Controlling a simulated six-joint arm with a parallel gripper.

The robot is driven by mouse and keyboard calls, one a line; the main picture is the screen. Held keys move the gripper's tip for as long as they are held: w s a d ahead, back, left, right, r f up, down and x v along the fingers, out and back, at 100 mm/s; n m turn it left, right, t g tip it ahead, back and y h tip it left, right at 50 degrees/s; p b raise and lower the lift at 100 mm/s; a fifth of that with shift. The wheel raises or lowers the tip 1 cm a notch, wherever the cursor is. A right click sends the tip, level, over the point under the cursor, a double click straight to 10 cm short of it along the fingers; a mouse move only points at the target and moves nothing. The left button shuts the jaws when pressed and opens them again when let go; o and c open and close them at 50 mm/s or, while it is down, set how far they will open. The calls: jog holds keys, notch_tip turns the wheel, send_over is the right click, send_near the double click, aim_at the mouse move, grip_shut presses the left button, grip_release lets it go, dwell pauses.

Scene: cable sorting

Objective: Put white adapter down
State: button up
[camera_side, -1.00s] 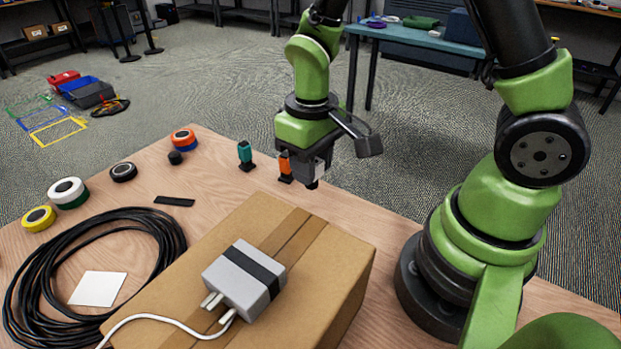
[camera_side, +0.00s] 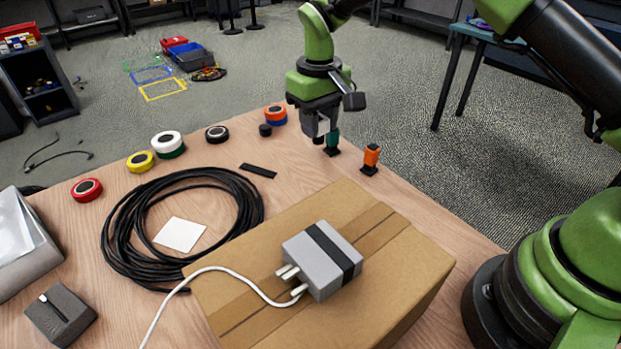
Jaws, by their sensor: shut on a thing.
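My gripper (camera_side: 318,122) is at the back edge of the table, pointing down and shut. A small pale white piece, the white adapter (camera_side: 322,127), shows between the fingers; it is partly hidden and I cannot tell whether it touches the table.
A cardboard box (camera_side: 410,250) carries a grey power brick (camera_side: 318,262) with a white cord. A black cable coil (camera_side: 115,245) surrounds a white card (camera_side: 180,234). Tape rolls (camera_side: 167,143) line the back left edge. A black strip (camera_side: 258,171) lies near my gripper.

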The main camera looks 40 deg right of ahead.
jog(key=shift+w+a, duration=0.25)
jog(key=shift+w, duration=0.4)
jog(key=shift+w+f, duration=0.1)
jog(key=shift+f, duration=0.05)
notch_tip(320, 180, down, 10)
jog(key=shift+r, duration=0.25)
jog(key=shift+f, duration=0.1)
jog(key=o, duration=0.9)
